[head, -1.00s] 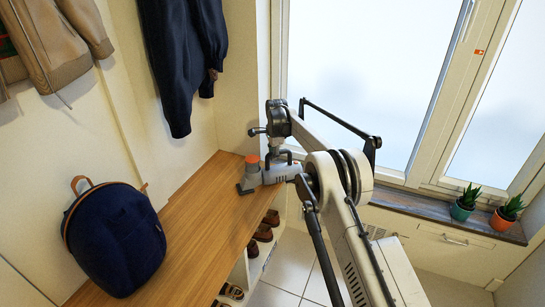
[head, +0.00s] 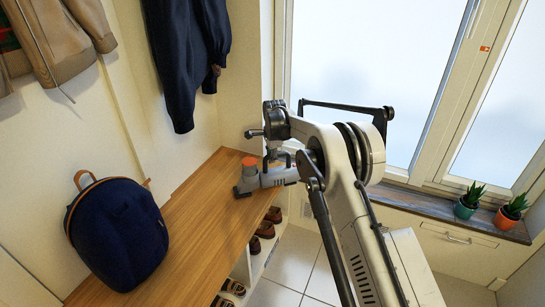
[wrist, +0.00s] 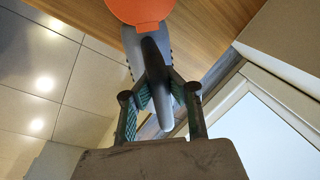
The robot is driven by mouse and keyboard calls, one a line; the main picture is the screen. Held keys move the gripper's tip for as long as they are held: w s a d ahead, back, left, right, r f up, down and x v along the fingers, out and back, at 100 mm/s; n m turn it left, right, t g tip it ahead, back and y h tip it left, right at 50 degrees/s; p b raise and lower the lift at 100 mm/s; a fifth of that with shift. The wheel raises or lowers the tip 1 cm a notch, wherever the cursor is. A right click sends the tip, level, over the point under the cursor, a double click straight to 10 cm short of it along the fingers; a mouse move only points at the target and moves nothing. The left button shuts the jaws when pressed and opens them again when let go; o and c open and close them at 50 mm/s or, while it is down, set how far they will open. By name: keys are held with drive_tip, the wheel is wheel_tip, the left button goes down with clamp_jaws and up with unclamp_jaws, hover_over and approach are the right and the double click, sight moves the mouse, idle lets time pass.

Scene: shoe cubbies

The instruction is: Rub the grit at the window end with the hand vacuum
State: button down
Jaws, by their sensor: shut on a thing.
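The hand vacuum (head: 279,179) is grey with an orange cap and rests at, or just above, the window end of the wooden bench top (head: 185,235). Its dark nozzle points left. My gripper (head: 276,157) is over it and shut on its handle. In the wrist view the two fingers of my gripper (wrist: 160,95) close on the dark grey vacuum handle (wrist: 154,70), with the orange cap at the top edge. I cannot make out any grit on the wood; the vacuum and my arm cover part of that end.
A navy backpack (head: 115,235) stands on the near part of the bench. Shoes (head: 265,229) sit in cubbies below. Two potted plants (head: 467,201) stand on the sill. The middle of the bench is clear.

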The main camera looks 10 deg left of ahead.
drive_tip(key=s+a+b, duration=0.1)
drive_tip(key=s+a, duration=0.1)
drive_tip(key=s, duration=0.7)
drive_tip(key=shift+a, duration=0.15)
idle(0.9)
drive_tip(key=shift+r+p, duration=1.3)
drive_tip(key=shift+r, duration=1.65)
wheel_tip(320, 180, up, 3)
drive_tip(key=shift+p, duration=0.7)
drive_tip(key=shift+w, duration=0.1)
